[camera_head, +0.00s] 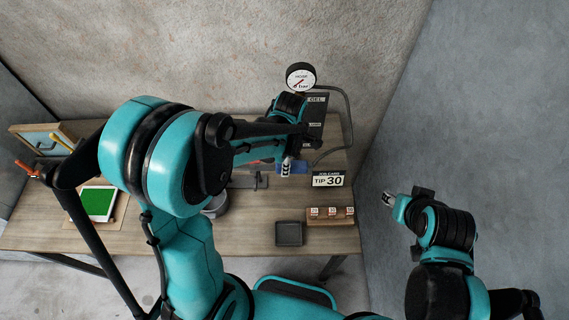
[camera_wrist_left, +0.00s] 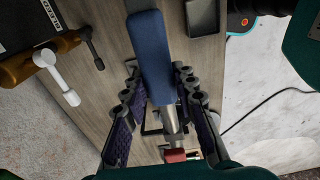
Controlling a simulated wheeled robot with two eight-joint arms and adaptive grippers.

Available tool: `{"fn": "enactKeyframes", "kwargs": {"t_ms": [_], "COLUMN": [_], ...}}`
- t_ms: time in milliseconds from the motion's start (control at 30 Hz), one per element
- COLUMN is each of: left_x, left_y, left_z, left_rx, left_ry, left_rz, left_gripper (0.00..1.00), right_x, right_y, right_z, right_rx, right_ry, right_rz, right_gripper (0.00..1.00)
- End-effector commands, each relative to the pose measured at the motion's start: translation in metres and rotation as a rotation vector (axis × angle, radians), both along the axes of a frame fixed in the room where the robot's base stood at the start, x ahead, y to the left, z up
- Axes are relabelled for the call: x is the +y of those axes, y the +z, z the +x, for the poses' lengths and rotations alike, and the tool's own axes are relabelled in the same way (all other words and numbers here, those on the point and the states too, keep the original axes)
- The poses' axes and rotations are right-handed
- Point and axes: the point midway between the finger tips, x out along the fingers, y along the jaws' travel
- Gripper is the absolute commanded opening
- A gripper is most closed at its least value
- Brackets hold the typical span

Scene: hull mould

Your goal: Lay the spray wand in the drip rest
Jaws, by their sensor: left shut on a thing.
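The spray wand shows in the left wrist view as a blue grip (camera_wrist_left: 150,55) with a metal shaft. Its blue part (camera_head: 293,167) also shows in the head view, over the back of the bench. My left gripper (camera_head: 286,168) is shut on the wand; in the wrist view its dark padded fingers (camera_wrist_left: 157,115) lie on both sides of the shaft. A grey bracket-like piece (camera_head: 246,181) on the bench, partly hidden by my arm, may be the drip rest. My right gripper (camera_head: 389,200) hangs right of the bench, apart from everything; its opening is unclear.
A job card (camera_head: 328,179) reading TIP 30 stands near a wooden tip block (camera_head: 331,216). A small dark tray (camera_head: 289,233) sits at the front. A gauge (camera_head: 300,77) with a hose rises behind. A green-faced panel (camera_head: 98,203) lies at left.

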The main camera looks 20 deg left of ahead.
Motion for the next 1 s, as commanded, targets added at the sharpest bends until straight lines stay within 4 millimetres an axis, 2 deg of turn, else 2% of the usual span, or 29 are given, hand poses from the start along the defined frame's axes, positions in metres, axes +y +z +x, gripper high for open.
{"fn": "enactKeyframes", "kwargs": {"t_ms": [300, 500, 1000], "left_x": [0.000, 0.000, 0.000], "left_y": [-0.034, -0.050, -0.053], "left_z": [0.000, 0.000, 0.000], "left_rx": [0.000, 0.000, 0.000], "left_ry": [0.000, 0.000, 0.000], "left_rz": [0.000, 0.000, 0.000], "left_gripper": [0.00, 0.00, 0.00], "right_x": [0.000, 0.000, 0.000], "right_y": [-0.033, -0.048, -0.051], "right_z": [0.000, 0.000, 0.000], "right_rx": [0.000, 0.000, 0.000], "right_ry": [0.000, 0.000, 0.000], "right_rz": [0.000, 0.000, 0.000], "right_gripper": [0.40, 0.40, 0.40]}}
